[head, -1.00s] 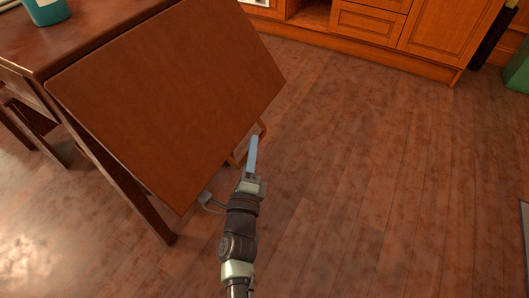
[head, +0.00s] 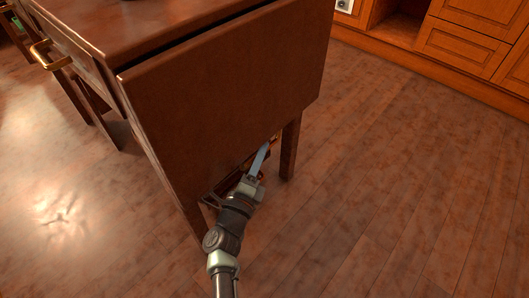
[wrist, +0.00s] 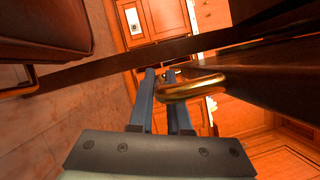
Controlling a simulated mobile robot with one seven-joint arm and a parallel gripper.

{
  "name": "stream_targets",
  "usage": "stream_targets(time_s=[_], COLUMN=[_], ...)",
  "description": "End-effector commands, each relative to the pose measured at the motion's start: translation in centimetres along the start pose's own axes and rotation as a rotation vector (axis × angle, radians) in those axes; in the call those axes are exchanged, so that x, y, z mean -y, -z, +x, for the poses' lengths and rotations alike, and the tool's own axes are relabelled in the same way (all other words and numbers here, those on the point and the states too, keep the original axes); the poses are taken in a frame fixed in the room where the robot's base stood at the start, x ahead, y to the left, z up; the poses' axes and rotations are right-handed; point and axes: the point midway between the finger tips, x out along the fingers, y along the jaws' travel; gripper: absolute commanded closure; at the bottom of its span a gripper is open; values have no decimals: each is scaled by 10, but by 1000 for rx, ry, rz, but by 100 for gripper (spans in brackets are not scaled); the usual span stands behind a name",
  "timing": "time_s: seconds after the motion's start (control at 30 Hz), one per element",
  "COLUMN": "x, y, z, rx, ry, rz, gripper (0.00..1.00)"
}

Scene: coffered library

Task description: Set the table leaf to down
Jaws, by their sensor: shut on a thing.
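The table leaf (head: 220,100) is a dark brown wooden panel. It hangs steeply down from the table top's edge (head: 120,60), close to vertical, with a dark gap along its upper edge. My gripper (head: 262,158) is at the leaf's lower edge. In the wrist view, a brass handle (wrist: 193,86) lies at the blue fingers (wrist: 163,92), and my gripper is shut on it. The handle is mostly hidden by the fingers and leaf in the head view. The dark panel beside the handle in the wrist view appears to be the leaf (wrist: 270,78).
A table leg (head: 290,147) stands just right of my gripper. A brass drawer handle (head: 48,56) is on the table's left side. Wooden cabinets (head: 460,45) line the back right. The plank floor (head: 400,190) to the right is clear.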

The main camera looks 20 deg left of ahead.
Motion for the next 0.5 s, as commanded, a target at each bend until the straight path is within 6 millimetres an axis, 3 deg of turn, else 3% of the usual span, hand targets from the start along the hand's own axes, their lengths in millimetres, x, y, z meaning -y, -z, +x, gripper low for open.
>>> stream_targets(time_s=[0.47, 0.5], x=[-2, -2], y=[-9, -9], z=[0, 0], rx=[18, 19], ry=[-9, -9], rz=[0, 0], gripper=[100, 77])
